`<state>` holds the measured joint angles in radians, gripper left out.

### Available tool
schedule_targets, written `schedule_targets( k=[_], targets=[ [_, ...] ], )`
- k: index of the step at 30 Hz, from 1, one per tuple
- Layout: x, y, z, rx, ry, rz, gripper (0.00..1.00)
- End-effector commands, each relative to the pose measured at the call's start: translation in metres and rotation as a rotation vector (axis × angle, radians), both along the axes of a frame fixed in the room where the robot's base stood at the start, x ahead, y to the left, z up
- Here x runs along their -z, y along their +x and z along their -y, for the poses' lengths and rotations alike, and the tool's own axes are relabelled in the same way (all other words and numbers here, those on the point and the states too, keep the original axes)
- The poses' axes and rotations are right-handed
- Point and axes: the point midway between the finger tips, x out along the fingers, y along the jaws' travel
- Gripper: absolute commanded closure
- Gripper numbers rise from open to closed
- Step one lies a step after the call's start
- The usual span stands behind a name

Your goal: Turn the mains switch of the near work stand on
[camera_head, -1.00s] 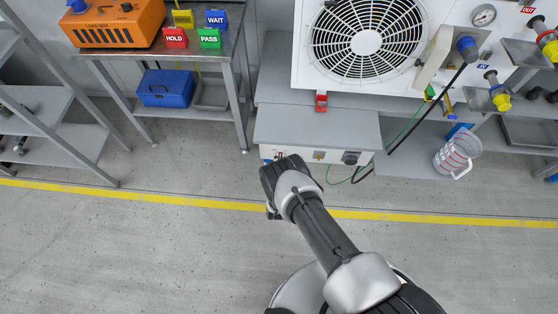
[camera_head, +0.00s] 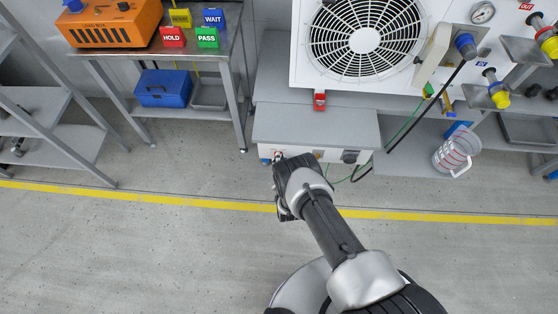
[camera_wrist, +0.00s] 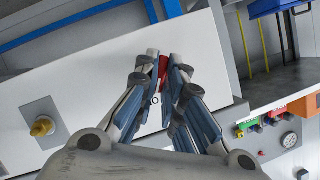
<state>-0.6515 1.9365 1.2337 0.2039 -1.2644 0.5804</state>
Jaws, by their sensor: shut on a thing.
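The near work stand (camera_head: 330,128) carries a white unit with a large round fan grille. Its white front panel (camera_wrist: 95,75) fills much of the wrist view. A red switch handle (camera_wrist: 163,70) sits on that panel, with a dark "O" mark beside it. My gripper (camera_wrist: 164,66) has its two fingers closed on the red handle, one on each side. They hide part of the handle and its surround. In the head view my gripper (camera_head: 281,160) is at the left part of the panel and hides the switch.
A yellow knob (camera_wrist: 42,126) on a grey plate is on the same panel. A black socket (camera_head: 350,157) with cables is at the panel's right. A measuring jug (camera_head: 456,152) stands on the lower shelf at right. The floor in front is clear.

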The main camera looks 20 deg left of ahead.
Motion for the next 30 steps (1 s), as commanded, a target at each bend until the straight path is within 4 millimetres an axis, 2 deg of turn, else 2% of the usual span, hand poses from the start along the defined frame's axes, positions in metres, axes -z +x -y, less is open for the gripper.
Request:
schedule_targets(
  k=[5,6,9,20,26,30],
  targets=[
    [0.000,0.000,0.000,0.002,0.001,0.000,1.00],
    [0.000,0.000,0.000,0.002,0.001,0.000,0.90],
    [0.000,0.000,0.000,0.002,0.001,0.000,0.83],
    [0.000,-0.002,0.001,0.000,-0.001,-0.001,0.82],
    [-0.007,-0.020,0.009,-0.001,-0.002,-0.002,0.82],
    [-0.016,-0.045,0.021,-0.002,-0.004,-0.004,0.82]
  ],
)
